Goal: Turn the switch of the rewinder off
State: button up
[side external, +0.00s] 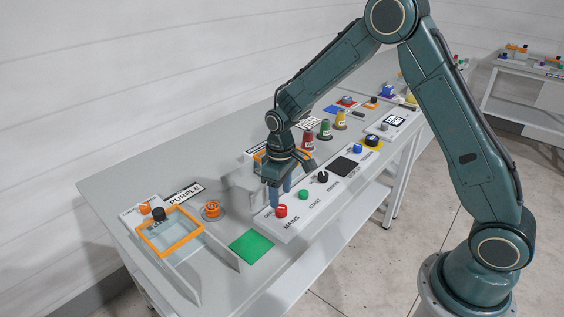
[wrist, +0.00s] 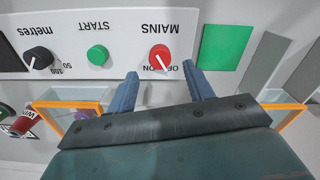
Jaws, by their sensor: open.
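The red switch knob (side external: 281,211), marked MAINS, sits at the near left end of a white control panel (side external: 301,218). The red knob also shows in the wrist view (wrist: 159,57), upside down, with a white pointer line and OFF and ON labels beside it. I cannot tell for certain which label the line points at. My gripper (side external: 280,195) is open, its two blue fingers pointing down just above and behind the knob. In the wrist view my gripper (wrist: 162,86) has its fingers apart, to either side of the knob's line, with nothing between them.
On the same panel are a green START button (side external: 303,195) and a black metres knob (side external: 322,177). A green square (side external: 251,246) lies beside the panel. An orange-framed clear box (side external: 170,232) stands left.

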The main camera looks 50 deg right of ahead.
aim_at(281, 208)
notch_tip(281, 208, up, 9)
jog(key=shift+f, duration=0.2)
dwell(0.5)
jog(key=s+r+m+t, duration=0.1)
jog(key=s+r+t, duration=0.2)
jog(key=s+r, duration=1)
jog(key=s+r+m+t, duration=0.1)
jog(key=s+t, duration=0.1)
jog(key=s, duration=1.2)
jog(key=shift+s+d+r+m+t, duration=0.15)
jog(key=shift+d+r+m+t, duration=0.15)
jog(key=shift+r+m, duration=0.1)
jog(key=shift+c, duration=0.2)
